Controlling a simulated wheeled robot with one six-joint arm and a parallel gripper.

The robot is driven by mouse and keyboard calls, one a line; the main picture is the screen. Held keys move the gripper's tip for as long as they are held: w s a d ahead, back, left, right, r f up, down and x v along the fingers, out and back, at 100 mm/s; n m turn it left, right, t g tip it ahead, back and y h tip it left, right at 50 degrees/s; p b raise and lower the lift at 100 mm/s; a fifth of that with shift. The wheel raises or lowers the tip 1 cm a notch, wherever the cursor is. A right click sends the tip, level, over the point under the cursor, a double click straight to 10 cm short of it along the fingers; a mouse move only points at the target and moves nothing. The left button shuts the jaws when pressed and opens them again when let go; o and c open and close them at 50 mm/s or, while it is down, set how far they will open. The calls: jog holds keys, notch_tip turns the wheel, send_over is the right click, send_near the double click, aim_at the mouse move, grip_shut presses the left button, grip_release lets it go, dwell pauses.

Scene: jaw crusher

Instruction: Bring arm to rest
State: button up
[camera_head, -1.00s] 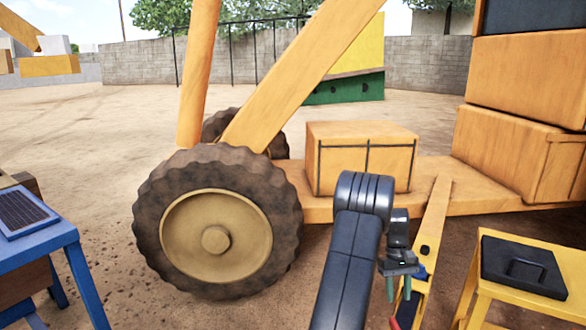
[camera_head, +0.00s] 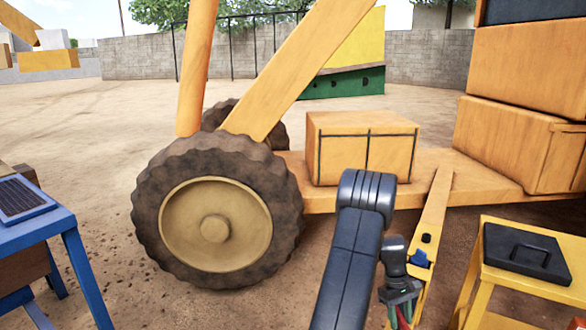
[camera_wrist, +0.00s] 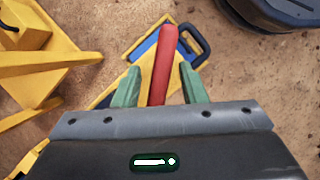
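My gripper (camera_head: 401,297) hangs at the end of my dark arm, low in the head view, just right of the forearm. In the wrist view my gripper's two green fingers (camera_wrist: 160,78) stand apart. A red handle-like bar (camera_wrist: 163,62) shows between them. A gap shows on its left side and a narrow one on its right, so I see no grip on it. The bar's lower end is hidden by the gripper body. In the head view the red bar (camera_head: 402,318) shows only in part at the bottom edge.
A big wheel (camera_head: 214,228) stands left of my arm. An orange box (camera_head: 365,145) sits on the machine frame behind it. A sloping yellow beam (camera_head: 432,225) runs close by my gripper. A yellow stand (camera_head: 497,262) is at right, a blue table (camera_head: 45,225) at left.

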jog(key=shift+n+h+b, duration=0.5)
jog(key=shift+n+b, duration=0.15)
jog(key=shift+n, duration=0.65)
